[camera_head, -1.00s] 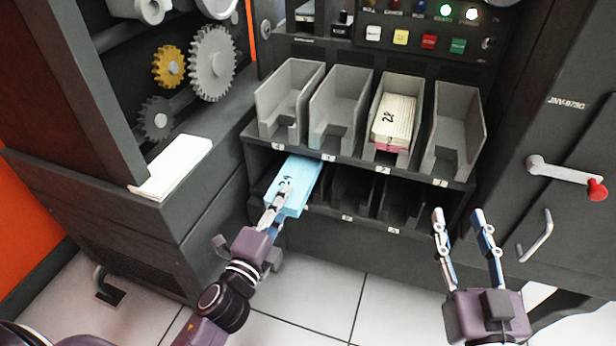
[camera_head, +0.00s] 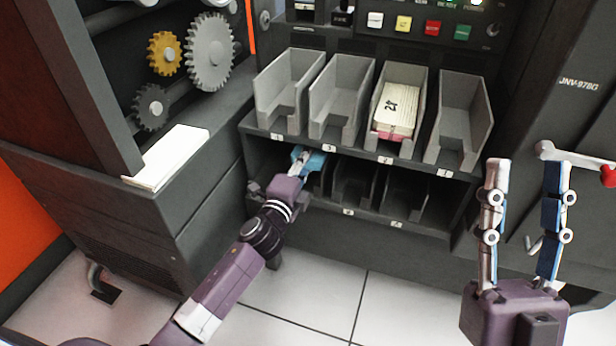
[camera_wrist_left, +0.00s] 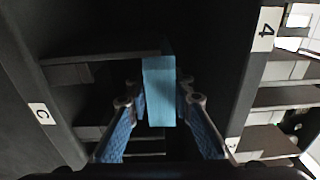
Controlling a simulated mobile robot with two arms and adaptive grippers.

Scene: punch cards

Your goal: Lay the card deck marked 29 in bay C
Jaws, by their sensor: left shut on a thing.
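The light blue card deck (camera_head: 315,162) is in the mouth of the lower shelf's left part, under the upper grey bins. My left gripper (camera_head: 302,160) is shut on it. In the left wrist view the deck (camera_wrist_left: 160,105) sits between the two fingers, its far end inside a dark bay. Its marking is hidden now. A label C (camera_wrist_left: 41,113) shows on the shelf edge at the left of that view. I cannot tell whether the deck touches the bay floor. My right gripper (camera_head: 525,175) is open and empty, in front of the cabinet at right.
Several grey bins stand on the upper shelf; one holds a cream card deck (camera_head: 396,108) with a handwritten number. Lower bays (camera_head: 352,185) to the right look empty. A white slab (camera_head: 168,155) lies on the left ledge. A red-knobbed lever (camera_head: 606,176) is near my right gripper.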

